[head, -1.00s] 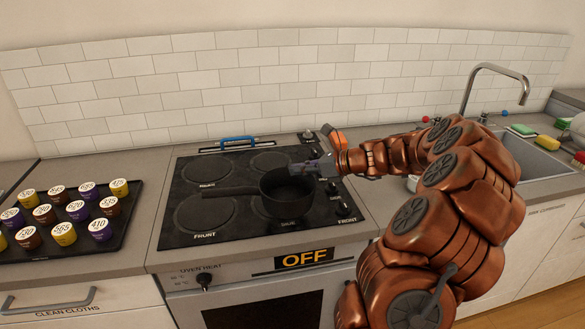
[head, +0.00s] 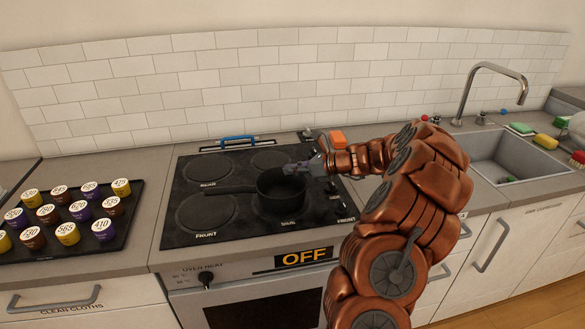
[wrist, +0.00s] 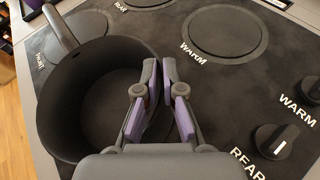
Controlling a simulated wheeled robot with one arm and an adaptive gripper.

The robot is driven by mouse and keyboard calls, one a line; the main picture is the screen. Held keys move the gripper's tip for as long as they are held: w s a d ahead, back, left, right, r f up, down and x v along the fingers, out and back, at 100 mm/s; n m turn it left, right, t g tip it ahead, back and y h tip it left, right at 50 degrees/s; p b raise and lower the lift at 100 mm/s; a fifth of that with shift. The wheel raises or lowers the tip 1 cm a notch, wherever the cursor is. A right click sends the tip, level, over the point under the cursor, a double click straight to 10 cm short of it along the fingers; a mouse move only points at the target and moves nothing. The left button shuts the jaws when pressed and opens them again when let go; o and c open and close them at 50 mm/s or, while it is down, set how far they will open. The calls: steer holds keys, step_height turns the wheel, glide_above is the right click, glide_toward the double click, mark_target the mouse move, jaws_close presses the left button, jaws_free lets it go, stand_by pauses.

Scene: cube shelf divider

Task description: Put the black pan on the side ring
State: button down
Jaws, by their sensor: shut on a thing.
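The black pan (head: 280,193) is over the front right of the black hob, its handle (head: 225,188) pointing left. It looks level; I cannot tell whether its base touches the glass. It hides most of the ring beneath, whose small label (head: 288,223) at the front edge is hard to read. My gripper (head: 297,168) is at the pan's back right rim. In the wrist view the pan (wrist: 75,110) lies to the left, and my gripper (wrist: 166,100) is shut on its wall, one finger inside and one outside.
The rear left ring (head: 209,168), front left ring (head: 207,212) and back right ring (head: 270,160), labelled WARM in the wrist view, are empty. Knobs (wrist: 277,141) line the hob's right side. A tray of labelled pods (head: 115,245) stands left; a sink (head: 510,160) is right.

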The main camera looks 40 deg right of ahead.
steer(key=c, duration=1.3)
jaws_free()
steer(key=b+v, duration=0.1)
steer(key=v, duration=1.1)
steer(key=shift+b, duration=0.35)
